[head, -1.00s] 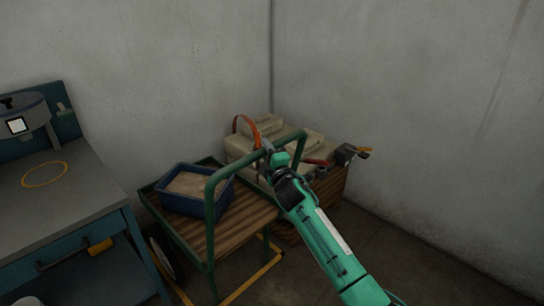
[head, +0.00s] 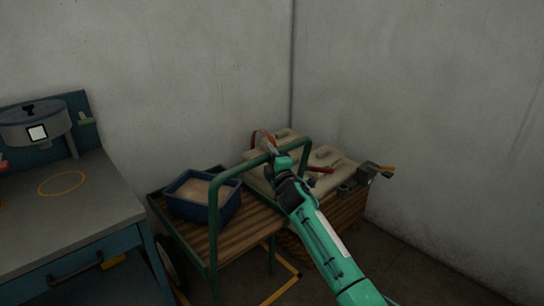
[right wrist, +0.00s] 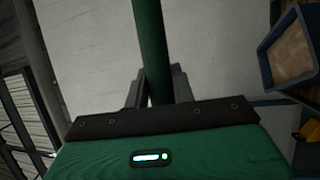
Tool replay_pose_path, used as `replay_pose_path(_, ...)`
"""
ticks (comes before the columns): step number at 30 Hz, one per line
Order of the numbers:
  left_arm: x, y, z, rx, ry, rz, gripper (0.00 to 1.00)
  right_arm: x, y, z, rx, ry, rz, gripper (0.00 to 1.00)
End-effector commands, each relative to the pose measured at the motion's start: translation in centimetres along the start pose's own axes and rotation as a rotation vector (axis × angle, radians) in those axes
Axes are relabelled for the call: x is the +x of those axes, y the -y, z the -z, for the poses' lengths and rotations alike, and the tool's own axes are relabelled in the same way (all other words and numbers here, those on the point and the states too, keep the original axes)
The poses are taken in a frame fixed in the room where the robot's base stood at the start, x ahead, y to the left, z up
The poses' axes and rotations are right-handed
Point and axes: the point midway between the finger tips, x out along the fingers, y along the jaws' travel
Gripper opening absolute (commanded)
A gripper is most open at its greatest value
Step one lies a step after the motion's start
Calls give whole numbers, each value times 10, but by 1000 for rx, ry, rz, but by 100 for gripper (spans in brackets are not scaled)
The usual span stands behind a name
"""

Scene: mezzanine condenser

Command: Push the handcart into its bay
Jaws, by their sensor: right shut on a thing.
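The handcart (head: 235,234) has a green tube frame and a brown slatted deck, and stands near the room corner. Its green push handle (head: 240,167) rises on the near side. My right gripper (head: 273,153) is shut on the handle's top bar; in the right wrist view the green bar (right wrist: 149,50) runs between its two dark fingers. A blue bin (head: 203,197) with tan contents sits on the deck. Yellow floor lines (head: 283,288) show under and in front of the cart, partly hidden by it. My left gripper is not in view.
A blue workbench (head: 75,215) with a grey top stands at the left, close to the cart. Behind the cart, a wooden crate (head: 345,212) bears beige packs and tools against the right wall. Open floor (head: 420,275) lies at the lower right.

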Motion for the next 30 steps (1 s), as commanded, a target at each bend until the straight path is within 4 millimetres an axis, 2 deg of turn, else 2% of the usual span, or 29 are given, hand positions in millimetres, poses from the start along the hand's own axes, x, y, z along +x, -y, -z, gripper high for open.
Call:
replay_pose_path(1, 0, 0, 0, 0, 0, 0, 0, 2, -4, 0, 0, 0, -5, 0)
replay_pose_path(2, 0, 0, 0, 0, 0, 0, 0, 2, -4, 0, 0, 0, -5, 29)
replay_pose_path(3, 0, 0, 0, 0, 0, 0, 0, 2, -4, 0, 0, 0, -5, 37)
replay_pose_path(5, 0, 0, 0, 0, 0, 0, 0, 1, -4, 0, 0, 0, -4, 47)
replay_pose_path(17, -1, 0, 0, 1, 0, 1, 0, -5, -2, 0, 0, 0, -2, 47)
replay_pose_path(23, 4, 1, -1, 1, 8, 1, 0, -29, -2, 0, -1, -1, -2, 47)
replay_pose_path(30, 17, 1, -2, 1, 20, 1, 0, -72, -1, 0, 0, -1, -2, 47)
